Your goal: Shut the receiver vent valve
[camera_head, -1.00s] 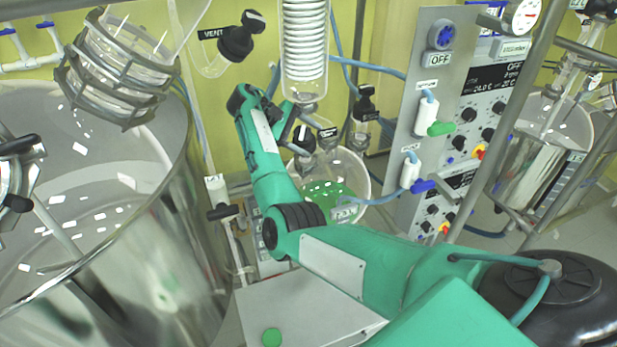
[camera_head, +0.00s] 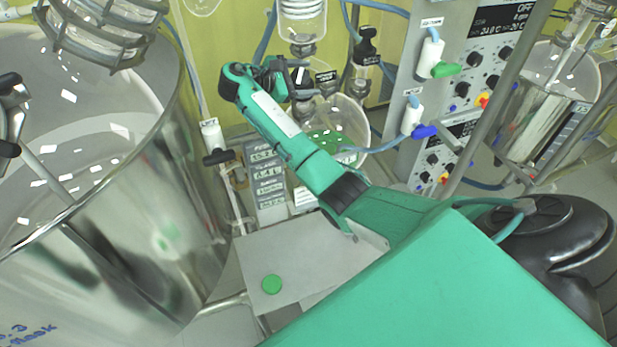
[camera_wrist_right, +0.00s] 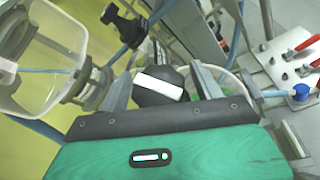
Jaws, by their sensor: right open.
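My right gripper (camera_head: 288,72) is among the small black-handled valves above the round glass receiver flask (camera_head: 350,120), which shows green below. In the right wrist view, my gripper (camera_wrist_right: 162,85) is open, its two grey fingers on either side of a black valve handle (camera_wrist_right: 158,92) with a white label. I cannot tell whether the fingers touch it. A labelled black valve (camera_head: 325,78) shows beside the gripper in the head view. The labels there are too small to read, so I cannot tell which valve is the receiver vent. My left gripper is not in view.
A large shiny metal vessel (camera_head: 150,210) fills the left. A control panel (camera_head: 450,85) with green and blue taps stands right of the flask. Another black valve (camera_head: 366,45) stands behind.

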